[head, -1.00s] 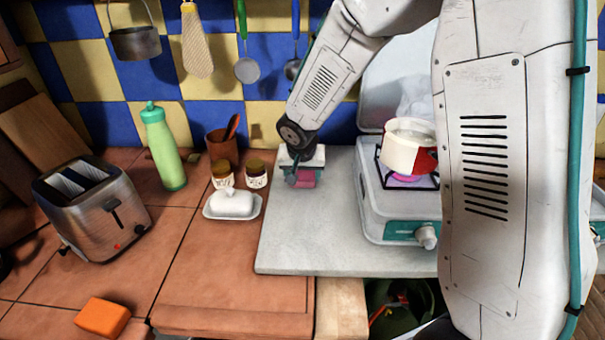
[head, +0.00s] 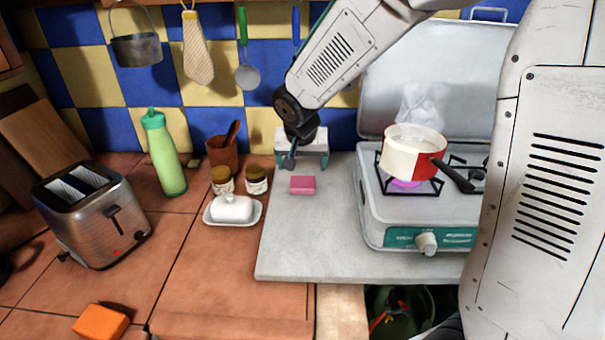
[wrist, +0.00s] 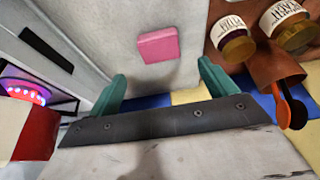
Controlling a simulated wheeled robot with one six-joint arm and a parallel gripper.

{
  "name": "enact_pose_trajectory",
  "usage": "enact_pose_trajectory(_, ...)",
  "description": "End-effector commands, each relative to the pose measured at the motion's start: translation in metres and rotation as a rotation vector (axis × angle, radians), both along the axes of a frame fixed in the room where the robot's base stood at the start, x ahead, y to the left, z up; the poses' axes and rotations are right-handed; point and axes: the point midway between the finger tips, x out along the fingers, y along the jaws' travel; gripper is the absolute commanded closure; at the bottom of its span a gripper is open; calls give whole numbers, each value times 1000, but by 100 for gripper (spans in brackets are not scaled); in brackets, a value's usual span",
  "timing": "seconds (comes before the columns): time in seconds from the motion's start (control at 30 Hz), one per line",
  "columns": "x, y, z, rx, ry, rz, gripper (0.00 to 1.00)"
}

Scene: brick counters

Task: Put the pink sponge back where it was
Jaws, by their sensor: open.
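The pink sponge (head: 303,185) lies flat on the grey slab (head: 300,245), left of the stove. It also shows in the wrist view (wrist: 158,45), beyond the fingertips and between their lines. My gripper (head: 303,166) is open and empty, just behind the sponge toward the tiled wall. Its two teal fingers stand wide apart in the wrist view (wrist: 160,88), with a visible gap between them and the sponge. Nothing hides the sponge.
A camping stove (head: 425,215) with a red and white pot (head: 402,155) on a glowing burner stands right of the sponge. Two jars (head: 257,180), a butter dish (head: 232,209) and a brown cup (head: 222,152) stand to the left. The slab's front is clear.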

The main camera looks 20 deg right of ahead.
Motion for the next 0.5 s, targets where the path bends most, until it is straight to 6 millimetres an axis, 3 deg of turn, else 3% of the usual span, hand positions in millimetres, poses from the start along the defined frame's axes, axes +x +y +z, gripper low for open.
enact_pose_trajectory(0.2,-10,4,27,0,-1,0,16)
enact_pose_trajectory(0.5,-22,0,39,-5,7,5,16)
